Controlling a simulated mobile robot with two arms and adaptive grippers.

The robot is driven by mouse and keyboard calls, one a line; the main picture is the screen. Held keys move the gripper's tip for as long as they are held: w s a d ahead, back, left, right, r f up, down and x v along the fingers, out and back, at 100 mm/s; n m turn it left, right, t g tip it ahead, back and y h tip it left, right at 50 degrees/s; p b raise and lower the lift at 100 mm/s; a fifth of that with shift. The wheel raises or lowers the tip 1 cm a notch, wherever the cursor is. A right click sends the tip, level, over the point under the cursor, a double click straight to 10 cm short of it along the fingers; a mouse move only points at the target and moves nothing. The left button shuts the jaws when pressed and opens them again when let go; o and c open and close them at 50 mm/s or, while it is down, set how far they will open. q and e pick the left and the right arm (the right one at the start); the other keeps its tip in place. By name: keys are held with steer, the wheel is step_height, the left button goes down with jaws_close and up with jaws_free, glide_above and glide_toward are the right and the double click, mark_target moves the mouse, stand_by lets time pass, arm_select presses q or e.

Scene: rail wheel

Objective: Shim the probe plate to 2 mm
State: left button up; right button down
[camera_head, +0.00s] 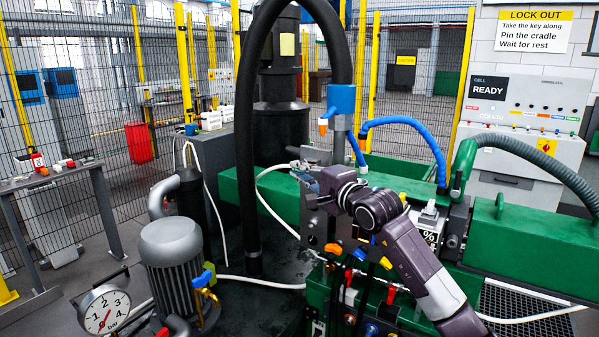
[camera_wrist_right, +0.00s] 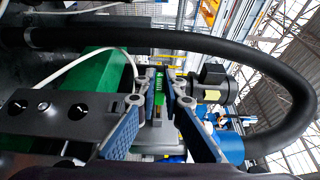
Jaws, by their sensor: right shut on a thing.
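My right gripper (camera_head: 306,176) reaches in from the lower right in the head view, in front of the grey steel parts (camera_head: 317,222) at the middle of the green machine. In the right wrist view its two blue-padded fingers (camera_wrist_right: 160,88) converge on a small green piece (camera_wrist_right: 158,99) and are shut on it. The piece is too small to read or measure. I cannot tell for sure which steel part is the probe plate; any gap there is hidden by the gripper and wrist. My left gripper is not in view.
A thick black hose (camera_head: 245,120) arches beside the gripper; blue hoses (camera_head: 405,121) hang close to its right. Colored knobs and valves crowd the green block (camera_head: 318,285) below. A motor (camera_head: 174,262) and dial gauge (camera_head: 104,311) stand at left. A side table (camera_head: 45,178) holds small items.

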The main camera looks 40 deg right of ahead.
steer(key=shift+w+d, duration=0.2)
steer(key=shift+d, duration=0.3)
steer(key=shift+w+d+b, duration=0.1)
steer(key=shift+d+b, duration=0.2)
steer(key=shift+b, duration=0.05)
steer(key=shift+w+d, duration=0.25)
steer(key=shift+d, duration=0.35)
steer(key=c, duration=2)
jaws_free()
steer(key=shift+o, duration=0.2)
steer(key=shift+s, duration=0.15)
steer(key=s, duration=1.1)
steer(key=shift+s, duration=0.35)
steer(key=shift+a, duration=0.1)
